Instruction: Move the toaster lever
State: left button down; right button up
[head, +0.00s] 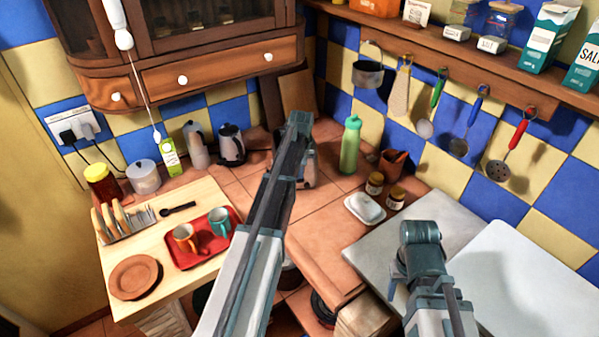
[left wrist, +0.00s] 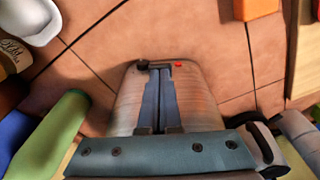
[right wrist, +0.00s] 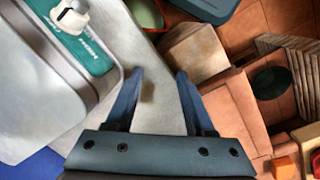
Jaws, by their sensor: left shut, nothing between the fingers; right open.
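The silver toaster (left wrist: 195,90) stands on the tiled counter, directly below my left gripper (left wrist: 160,68) in the left wrist view. A small black knob (left wrist: 142,64), which looks like the lever, and a red spot (left wrist: 178,65) show at its far edge. The left fingers are shut and empty over the toaster's top, their tips near the knob; contact cannot be told. In the head view my left arm covers most of the toaster (head: 309,172). My right gripper (right wrist: 160,74) is open and empty above the grey worktop, away from the toaster.
A green bottle (head: 350,145) stands right of the toaster, and a kettle (head: 231,145) left. Two jars and a white butter dish (head: 365,208) are nearer. A red tray (head: 205,238) with mugs and a toast rack (head: 124,222) sit on the left counter.

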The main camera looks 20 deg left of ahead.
pick_arm(q)
jog(key=s+d, duration=0.1)
jog(key=s+r+p, duration=0.1)
jog(key=shift+s+d+r, duration=0.15)
jog(key=shift+s+d, duration=0.15)
jog(key=shift+d, duration=0.05)
notch_tip(320, 180, up, 14)
jog(key=s+p, duration=0.1)
jog(key=p, duration=1.2)
jog(key=shift+d+p, duration=0.4)
jog(key=shift+f, duration=0.2)
jog(key=s+d+f+m+b, duration=0.3)
jog(key=s+d+f+b, duration=0.1)
jog(key=s+d, duration=0.4)
jog(key=s+d+f+m+b, duration=0.3)
jog(key=s+d+m+b, duration=0.1)
jog(key=s+d, duration=0.5)
jog(key=s+d+f+m+g+b, duration=0.1)
jog(key=s+d+f+m+b, duration=0.2)
jog(key=s+d, duration=0.6)
jog(key=shift+d+f+m+y+b, duration=0.35)
jog(key=shift+f+m+b, duration=0.1)
jog(key=shift+f, duration=0.4)
